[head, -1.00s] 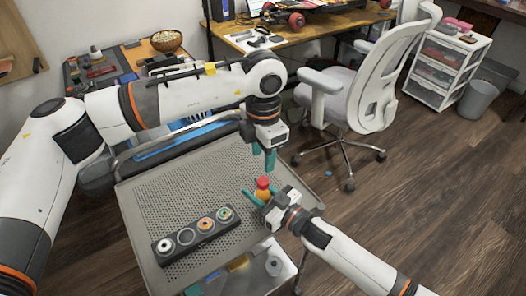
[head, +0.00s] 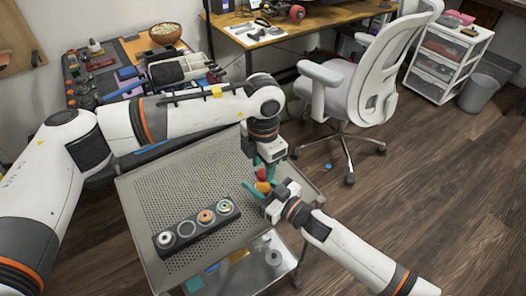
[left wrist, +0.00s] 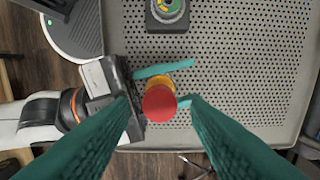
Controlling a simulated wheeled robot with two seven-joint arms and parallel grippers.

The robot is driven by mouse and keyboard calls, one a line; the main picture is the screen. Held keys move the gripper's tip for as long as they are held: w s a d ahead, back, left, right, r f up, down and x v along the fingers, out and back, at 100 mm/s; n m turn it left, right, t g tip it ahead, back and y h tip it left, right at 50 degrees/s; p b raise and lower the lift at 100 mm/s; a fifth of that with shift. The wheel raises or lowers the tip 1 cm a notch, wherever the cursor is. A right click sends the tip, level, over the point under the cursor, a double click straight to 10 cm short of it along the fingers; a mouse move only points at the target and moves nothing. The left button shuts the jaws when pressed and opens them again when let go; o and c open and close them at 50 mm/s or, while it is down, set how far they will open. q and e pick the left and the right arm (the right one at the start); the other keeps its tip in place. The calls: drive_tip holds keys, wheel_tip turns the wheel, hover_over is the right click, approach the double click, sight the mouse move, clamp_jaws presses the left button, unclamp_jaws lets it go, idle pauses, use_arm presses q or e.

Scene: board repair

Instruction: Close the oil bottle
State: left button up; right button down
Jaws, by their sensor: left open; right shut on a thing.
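The oil bottle (head: 263,187) is small and orange-yellow with a red cap (head: 261,174), above the right part of the perforated tray top. In the left wrist view the red cap (left wrist: 159,103) faces the camera, with the orange body (left wrist: 158,82) partly showing behind it. My right gripper (head: 258,191) is shut on the bottle from the side, its teal fingers around the body. My left gripper (head: 264,172) points down over the bottle and is open. In the left wrist view its fingers (left wrist: 162,100) stand on either side of the cap.
A dark holder (head: 196,229) with several round spools or rings lies on the perforated cart top (head: 165,199). A white office chair (head: 375,85) stands behind at right. A desk (head: 275,35) and a side table with tools are at the back.

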use_arm(q)
drive_tip(key=shift+f, duration=0.85)
clamp_jaws()
drive_tip(key=shift+m, duration=0.9)
drive_tip(key=shift+o, duration=0.8)
unclamp_jaws()
wheel_tip(320, 180, up, 12)
